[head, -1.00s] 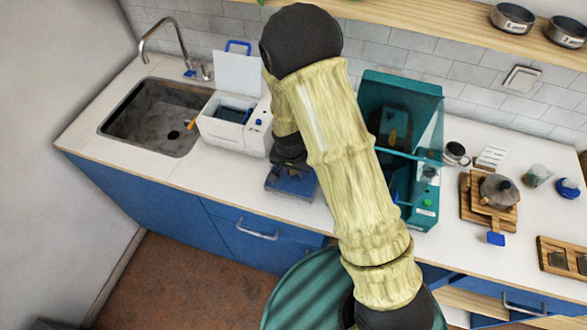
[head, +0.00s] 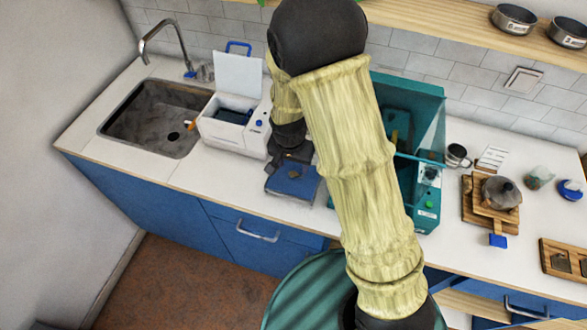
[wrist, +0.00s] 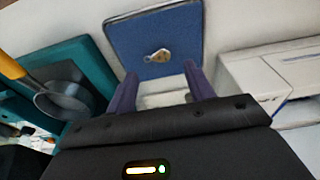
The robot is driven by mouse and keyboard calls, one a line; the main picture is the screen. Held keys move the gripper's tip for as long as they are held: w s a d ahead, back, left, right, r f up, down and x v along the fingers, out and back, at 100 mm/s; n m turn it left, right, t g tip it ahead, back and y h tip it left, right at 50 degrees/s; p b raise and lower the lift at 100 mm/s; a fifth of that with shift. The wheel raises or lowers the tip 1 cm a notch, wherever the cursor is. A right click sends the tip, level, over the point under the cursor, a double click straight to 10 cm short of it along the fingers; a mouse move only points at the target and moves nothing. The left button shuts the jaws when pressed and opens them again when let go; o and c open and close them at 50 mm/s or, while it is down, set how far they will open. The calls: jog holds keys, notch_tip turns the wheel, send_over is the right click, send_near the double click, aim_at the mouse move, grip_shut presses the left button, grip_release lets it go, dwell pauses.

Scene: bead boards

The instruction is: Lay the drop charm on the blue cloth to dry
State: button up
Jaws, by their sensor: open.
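The drop charm (wrist: 158,56), a small pale and tan piece, lies flat near the middle of the blue cloth (wrist: 180,28) in the wrist view. The square cloth also shows in the head view (head: 291,184), on the counter between the white machine and the teal cabinet. My gripper (wrist: 161,69) is open, with its two purple fingers apart and nothing between them. In the wrist view the charm shows just beyond the fingertips, apart from both. My arm partly hides the gripper in the head view, and the charm is too small to make out there.
A white machine (head: 231,134) with a raised lid stands left of the cloth, beside the sink (head: 150,118). The teal cabinet (head: 427,150) stands close on the right. An orange-handled dark pan (wrist: 62,98) shows near it in the wrist view. The counter front is clear.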

notch_tip(320, 180, up, 7)
jog(key=s, duration=0.1)
jog(key=shift+a+f+b, duration=0.15)
jog(key=shift+a+b, duration=0.05)
jog(key=shift+b, duration=0.1)
jog(key=shift+f, duration=0.1)
dwell(0.6)
